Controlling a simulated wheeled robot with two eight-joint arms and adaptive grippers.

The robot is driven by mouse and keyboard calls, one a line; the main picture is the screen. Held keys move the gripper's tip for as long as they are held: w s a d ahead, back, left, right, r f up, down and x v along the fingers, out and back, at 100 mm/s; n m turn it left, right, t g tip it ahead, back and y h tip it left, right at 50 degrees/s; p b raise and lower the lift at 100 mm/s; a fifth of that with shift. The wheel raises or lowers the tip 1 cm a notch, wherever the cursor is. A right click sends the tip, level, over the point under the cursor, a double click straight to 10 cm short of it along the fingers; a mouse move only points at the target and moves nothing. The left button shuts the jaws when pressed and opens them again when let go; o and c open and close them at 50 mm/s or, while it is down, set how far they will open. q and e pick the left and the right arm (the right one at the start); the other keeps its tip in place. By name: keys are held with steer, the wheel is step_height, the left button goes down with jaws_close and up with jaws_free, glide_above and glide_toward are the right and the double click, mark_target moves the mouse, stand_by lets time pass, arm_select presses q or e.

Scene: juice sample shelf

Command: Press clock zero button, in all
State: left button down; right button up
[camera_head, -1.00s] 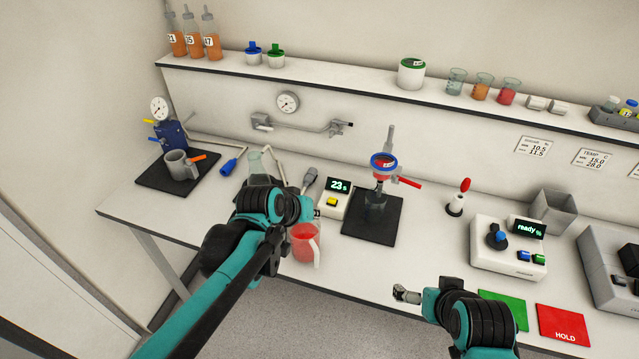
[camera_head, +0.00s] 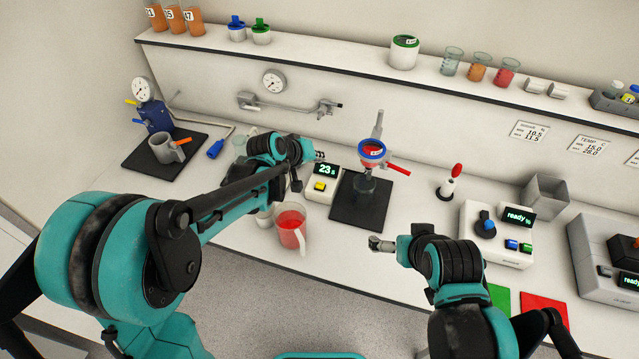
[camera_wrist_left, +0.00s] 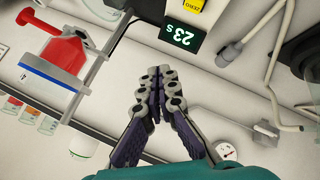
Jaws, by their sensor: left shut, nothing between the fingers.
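The clock (camera_head: 313,195) is a white box on the bench with a dark display reading "23 s" and a yellow button (camera_head: 319,186) below it. In the left wrist view, the display (camera_wrist_left: 183,35) appears upside down and the yellow zero button (camera_wrist_left: 192,5) is cut by the top edge. My left gripper (camera_head: 320,156) is shut and empty, above and just behind the clock, apart from the button; its closed fingertips (camera_wrist_left: 158,76) point up in the left wrist view. My right gripper (camera_head: 376,243) hovers near the bench's front edge, its fingers too small to judge.
A jug of red liquid (camera_head: 291,232) stands in front of the clock. A press with a blue-rimmed red funnel (camera_head: 371,151) stands on a dark mat (camera_head: 345,215) to the right. A wall pipe (camera_head: 290,106) runs behind. Bench space right of the mat is partly clear.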

mark_target(318, 186)
arm_select(q)
steer(key=shift+f+b, duration=3.3)
steer(key=shift+f, duration=1.1)
steer(key=shift+f, duration=0.1)
steer(key=shift+f+b, duration=0.3)
steer(key=shift+b, duration=0.1)
